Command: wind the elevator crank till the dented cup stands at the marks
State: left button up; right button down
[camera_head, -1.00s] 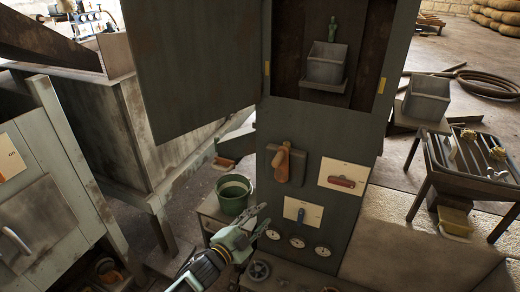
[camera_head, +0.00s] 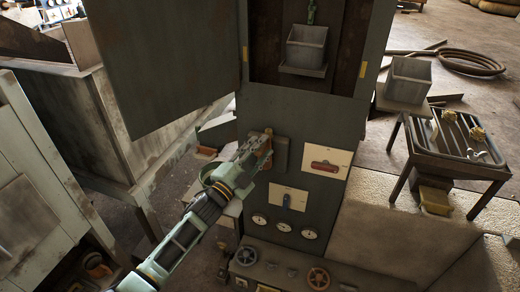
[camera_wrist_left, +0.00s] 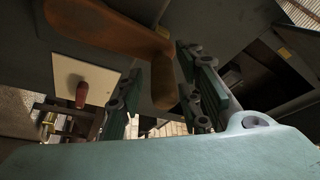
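The elevator crank (camera_head: 265,158) is orange-brown and sits on the front of the dark cabinet. My left gripper (camera_head: 258,146) is at it and hides part of it. In the left wrist view the crank arm (camera_wrist_left: 110,24) runs across the top, and its handle (camera_wrist_left: 163,82) hangs between the fingers of my open left gripper (camera_wrist_left: 160,68), with gaps visible. A grey square cup (camera_head: 306,46) stands on a small ledge in the cabinet opening; I cannot tell any dent. A yellow mark (camera_head: 245,53) and another yellow mark (camera_head: 362,70) flank the opening. My right gripper is out of view.
An open cabinet door (camera_head: 160,65) hangs at the left. A grey box (camera_head: 408,80) stands on the right beside a metal rack (camera_head: 462,140).

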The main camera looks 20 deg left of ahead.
pick_arm(q)
jog(key=shift+f, duration=0.1)
grip_shut()
jog(key=shift+f, duration=0.1)
dwell(0.4)
jog(key=shift+d, duration=0.15)
jog(key=d+f+m+g+y+p, duration=0.4)
jog(key=d+f+m+p, duration=0.3)
jog(key=m+p, duration=0.5)
jog(key=shift+s+d+f+m+g, duration=0.25)
jog(key=shift+f+m+g, duration=0.75)
jog(key=shift+m, duration=1.4)
jog(key=shift+f, duration=0.2)
